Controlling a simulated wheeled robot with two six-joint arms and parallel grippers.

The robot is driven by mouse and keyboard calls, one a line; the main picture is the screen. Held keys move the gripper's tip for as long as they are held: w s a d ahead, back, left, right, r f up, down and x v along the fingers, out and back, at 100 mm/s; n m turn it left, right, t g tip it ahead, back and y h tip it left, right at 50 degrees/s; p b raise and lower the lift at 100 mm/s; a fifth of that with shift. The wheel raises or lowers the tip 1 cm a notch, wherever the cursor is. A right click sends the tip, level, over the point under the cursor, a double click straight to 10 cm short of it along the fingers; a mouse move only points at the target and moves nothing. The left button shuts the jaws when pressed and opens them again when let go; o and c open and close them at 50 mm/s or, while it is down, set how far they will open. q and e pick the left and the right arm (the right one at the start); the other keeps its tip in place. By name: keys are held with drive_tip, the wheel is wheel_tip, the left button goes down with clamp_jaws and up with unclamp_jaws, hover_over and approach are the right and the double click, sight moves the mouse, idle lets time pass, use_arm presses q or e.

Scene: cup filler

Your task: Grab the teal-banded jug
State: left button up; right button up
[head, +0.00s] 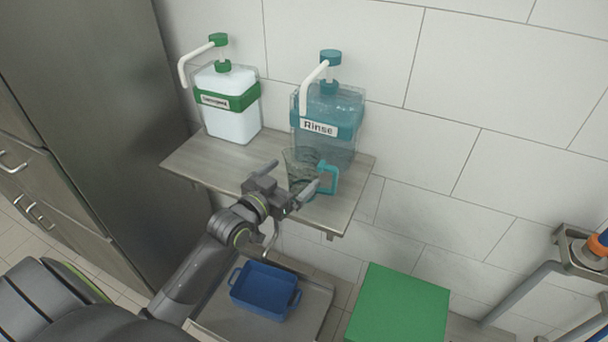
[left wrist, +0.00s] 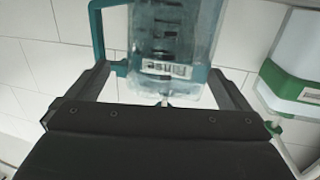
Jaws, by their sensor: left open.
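A clear jug (head: 300,172) with a teal handle (head: 328,178) stands upright near the front of the grey shelf (head: 225,165). My left gripper (head: 287,178) is open and empty in front of it, with its fingers pointing at the jug. In the left wrist view the picture is upside down: the teal handle (left wrist: 97,35) shows at upper left beyond one finger, and the clear body lies ahead of the jaws, overlapping the Rinse dispenser. I cannot tell how far the jug is between the fingers. My right gripper is out of view.
The teal-banded Rinse dispenser (head: 340,110) stands close behind the jug. A green-banded white dispenser (head: 232,125) stands left of it. Below are a blue tub (head: 265,290) on a tray and a green block (head: 398,305). A tall grey cabinet (head: 90,90) stands at left.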

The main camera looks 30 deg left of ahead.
use_arm(q)
drive_tip(key=shift+w+d+f, duration=0.1)
drive_tip(key=shift+w+d, duration=0.1)
drive_tip(key=shift+w, duration=1.25)
drive_tip(key=shift+w+d+f, duration=0.1)
drive_tip(key=shift+w+d, duration=0.1)
drive_tip(key=shift+w, duration=1.25)
drive_tip(key=shift+s, duration=0.1)
drive_tip(key=shift+c, duration=0.4)
drive_tip(key=c, duration=1)
